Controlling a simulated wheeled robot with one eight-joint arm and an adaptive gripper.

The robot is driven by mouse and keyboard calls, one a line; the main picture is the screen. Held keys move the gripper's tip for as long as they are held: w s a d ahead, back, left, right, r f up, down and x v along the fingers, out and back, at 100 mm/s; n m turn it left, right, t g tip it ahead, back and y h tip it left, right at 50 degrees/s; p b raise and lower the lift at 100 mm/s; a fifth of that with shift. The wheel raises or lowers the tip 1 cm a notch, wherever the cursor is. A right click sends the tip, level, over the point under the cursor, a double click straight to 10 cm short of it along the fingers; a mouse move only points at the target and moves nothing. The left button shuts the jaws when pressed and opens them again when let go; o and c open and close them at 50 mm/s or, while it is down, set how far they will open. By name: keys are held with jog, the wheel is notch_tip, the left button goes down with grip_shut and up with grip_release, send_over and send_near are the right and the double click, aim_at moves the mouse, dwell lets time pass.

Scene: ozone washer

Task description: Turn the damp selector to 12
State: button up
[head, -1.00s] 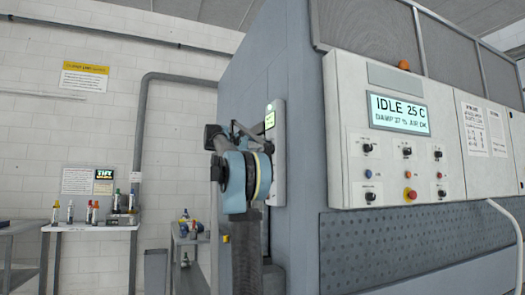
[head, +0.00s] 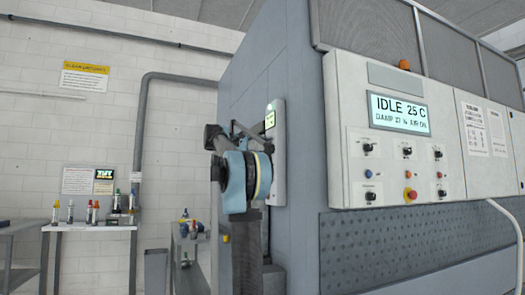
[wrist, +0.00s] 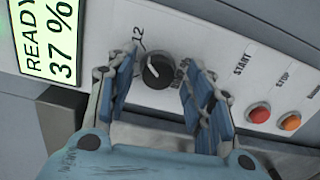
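The damp selector is a round black knob (wrist: 158,71) on a pale panel in the wrist view. A printed 12 (wrist: 139,33) is at its upper left, and more marks at its lower right are partly hidden by a finger. A light mark shows on the knob's face; its exact direction is hard to read. My gripper (wrist: 161,92) is open, with blue-padded fingers on the left and right of the knob and visible gaps on both sides. In the head view my wrist is beside the small side panel (head: 279,150); the knob and fingertips are hidden.
A display (wrist: 50,40) reads READY 37 % left of the knob. The large front control panel (head: 390,88) and a table with bottles (head: 90,228) stand apart.

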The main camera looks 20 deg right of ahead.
jog(key=a, duration=1.2)
dwell(0.5)
jog(key=s+f+y, duration=0.3)
jog(key=s+f, duration=0.3)
jog(key=f, duration=0.5)
jog(key=s+d+f+y, duration=0.1)
jog(key=s+f+y, duration=0.1)
jog(key=s+f, duration=0.65)
jog(key=s+f+y, duration=0.3)
jog(key=s+f, duration=0.1)
jog(key=f, duration=0.8)
jog(key=s+a+f+y, duration=0.3)
jog(key=s+f, duration=0.4)
jog(key=f, duration=0.6)
jog(key=s+a+f+t+y, duration=0.1)
jog(key=s+a+f+y, duration=0.2)
jog(key=f, duration=1)
jog(key=s+a+f+y, duration=0.3)
jog(key=s+a+f, duration=0.4)
jog(key=s+f, duration=0.5)
notch_tip(320, 180, down, 2)
jog(key=shift+s+a+f+m+t+y, duration=0.1)
jog(key=shift+s+a+m+t+y, duration=0.15)
jog(key=shift+m+t+y, duration=0.15)
jog(key=shift+w, duration=0.1)
jog(key=c, duration=0.3)
jog(key=shift+c, duration=0.3)
